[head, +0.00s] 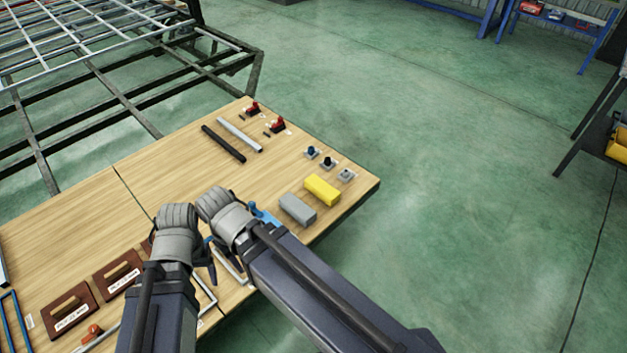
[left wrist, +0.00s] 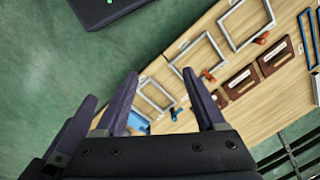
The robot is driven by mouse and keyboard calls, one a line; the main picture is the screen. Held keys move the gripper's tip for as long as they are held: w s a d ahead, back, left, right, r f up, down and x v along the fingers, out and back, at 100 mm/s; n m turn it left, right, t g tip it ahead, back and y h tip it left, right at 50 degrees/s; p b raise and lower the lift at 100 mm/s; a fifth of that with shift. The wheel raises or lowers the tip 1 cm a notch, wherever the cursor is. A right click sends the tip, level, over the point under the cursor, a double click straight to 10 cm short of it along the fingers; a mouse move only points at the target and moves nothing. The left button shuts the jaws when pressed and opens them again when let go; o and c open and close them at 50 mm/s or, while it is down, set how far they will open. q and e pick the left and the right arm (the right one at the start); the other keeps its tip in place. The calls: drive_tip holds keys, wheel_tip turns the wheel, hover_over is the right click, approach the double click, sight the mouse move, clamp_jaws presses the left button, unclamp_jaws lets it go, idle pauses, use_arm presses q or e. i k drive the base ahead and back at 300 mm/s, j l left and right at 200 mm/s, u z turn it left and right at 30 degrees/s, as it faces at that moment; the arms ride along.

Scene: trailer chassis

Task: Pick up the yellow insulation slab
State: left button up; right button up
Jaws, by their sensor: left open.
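The yellow insulation slab (head: 322,190) lies on the wooden table near its right edge in the head view, beside a grey block (head: 298,208). My left gripper (head: 208,268) is low over the table's front part, left of the slab and apart from it. Its dark fingers are partly hidden. In the left wrist view my left gripper (left wrist: 160,75) is open, with nothing between its fingers; the slab does not show there. My right arm comes in from the lower right, its wrist close to the left one; its fingers cannot be made out.
A blue tool (head: 265,214) lies beside the grey block. Small blue and grey fittings (head: 328,163) stand behind the slab. Bars (head: 240,134), red clamps (head: 277,125), brown boxes (head: 118,272) and metal frames share the table.

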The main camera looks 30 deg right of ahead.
sight(327, 193)
drive_tip(key=l+z, duration=0.2)
drive_tip(key=l, duration=0.2)
drive_tip(key=i+l+z, duration=0.25)
drive_tip(key=l+z, duration=0.2)
drive_tip(key=l, duration=0.3)
drive_tip(key=i+l+z, duration=0.45)
drive_tip(key=l, duration=0.2)
drive_tip(key=k, duration=0.1)
